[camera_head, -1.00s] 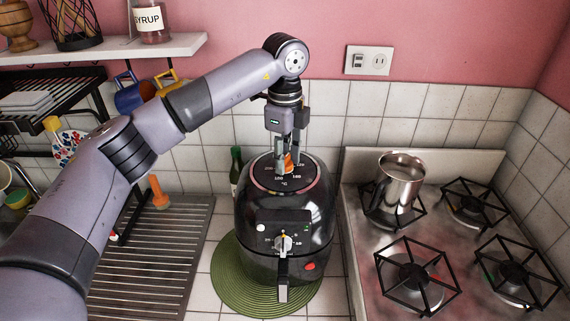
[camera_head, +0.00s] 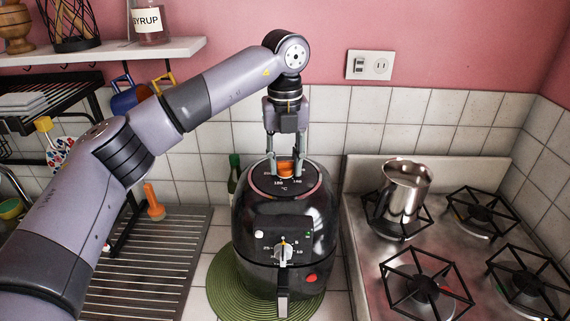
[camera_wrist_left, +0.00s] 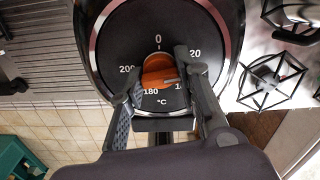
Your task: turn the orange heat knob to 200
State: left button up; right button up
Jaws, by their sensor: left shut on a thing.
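The orange heat knob (camera_head: 285,170) sits on top of a black air fryer (camera_head: 262,215). My left gripper (camera_head: 286,163) points straight down with one finger on each side of the knob, shut on it. In the left wrist view the knob (camera_wrist_left: 158,70) lies between the fingers on a black dial (camera_wrist_left: 115,45) marked 0, 20, 180 and 200, with other marks partly hidden. The 200 mark is to the left of the knob and the 0 above it. I cannot tell clearly which mark the knob points to. My right gripper is not in view.
A stove (camera_head: 363,275) with a steel pot (camera_head: 404,190) is right of the fryer. A green bottle (camera_head: 234,175) stands behind its left side, and a grooved drainboard (camera_head: 150,270) lies left. The fryer rests on a green mat (camera_head: 222,290). A shelf (camera_head: 110,50) hangs above left.

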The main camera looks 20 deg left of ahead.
pick_arm(q)
jog(key=m, duration=0.4)
jog(key=shift+m+b, duration=0.3)
jog(key=shift+m, duration=0.1)
jog(key=m, duration=0.4)
jog(key=shift+r, duration=0.1)
jog(key=m, duration=1)
jog(key=m+p, duration=0.1)
jog(key=m, duration=0.4)
jog(key=shift+m, duration=0.4)
jog(key=m, duration=0.4)
jog(key=shift+m, duration=0.3)
jog(key=m, duration=0.4)
jog(key=shift+m+p, duration=0.3)
jog(key=m, duration=0.4)
jog(key=shift+m, duration=0.3)
